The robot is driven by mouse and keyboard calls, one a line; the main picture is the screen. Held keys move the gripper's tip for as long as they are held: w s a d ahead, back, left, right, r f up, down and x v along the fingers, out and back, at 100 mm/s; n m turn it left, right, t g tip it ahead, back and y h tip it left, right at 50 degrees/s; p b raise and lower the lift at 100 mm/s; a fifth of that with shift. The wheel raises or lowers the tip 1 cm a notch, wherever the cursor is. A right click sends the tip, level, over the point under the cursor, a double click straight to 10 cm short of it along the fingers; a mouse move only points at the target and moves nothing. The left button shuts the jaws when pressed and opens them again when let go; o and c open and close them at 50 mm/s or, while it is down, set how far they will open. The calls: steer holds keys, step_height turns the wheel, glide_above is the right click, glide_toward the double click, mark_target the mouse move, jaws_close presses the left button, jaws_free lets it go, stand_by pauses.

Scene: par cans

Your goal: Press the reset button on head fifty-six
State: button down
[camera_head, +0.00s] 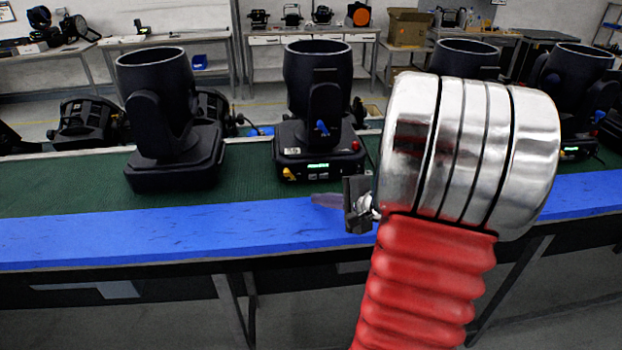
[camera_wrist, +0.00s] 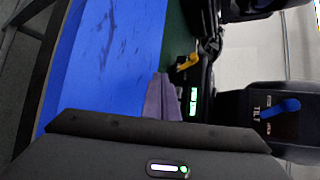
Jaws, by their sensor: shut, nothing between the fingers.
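Several black moving-head lights stand on the bench. The nearest to my gripper (camera_head: 322,199) is the middle head (camera_head: 318,85), with a lit green display (camera_head: 318,166) and small keys below it. Its number is too small to read, so I cannot tell whether it is head fifty-six, and I cannot make out a reset button. My gripper is shut and empty, in front of and below this head's panel, apart from it in the head view. In the wrist view the shut fingers (camera_wrist: 162,98) appear beside the lit display (camera_wrist: 193,101); the palm hides part of the panel.
The bench has a green mat (camera_head: 80,185) and a blue front strip (camera_head: 130,235). Another head (camera_head: 165,110) stands left; two more stand right, partly behind my arm. A yellow connector (camera_head: 289,174) and blue tilt lock (camera_head: 322,128) stick out of the middle head.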

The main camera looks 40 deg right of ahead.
mark_target(305, 181)
steer(key=shift+w+d, duration=0.55)
steer(key=shift+w, duration=0.25)
steer(key=shift+w+d, duration=0.5)
steer(key=shift+w, duration=0.3)
steer(key=shift+w+d, duration=0.55)
steer(key=shift+w, duration=0.25)
steer(key=shift+w+d, duration=0.45)
steer(key=shift+w, duration=0.1)
stand_by(1.2)
steer(key=shift+s, duration=0.1)
steer(key=shift+s+a, duration=0.45)
steer(key=shift+s, duration=0.1)
stand_by(0.5)
steer(key=shift+s+a, duration=0.7)
steer(key=shift+s, duration=0.35)
steer(key=shift+s+a, duration=0.7)
steer(key=shift+s, duration=0.35)
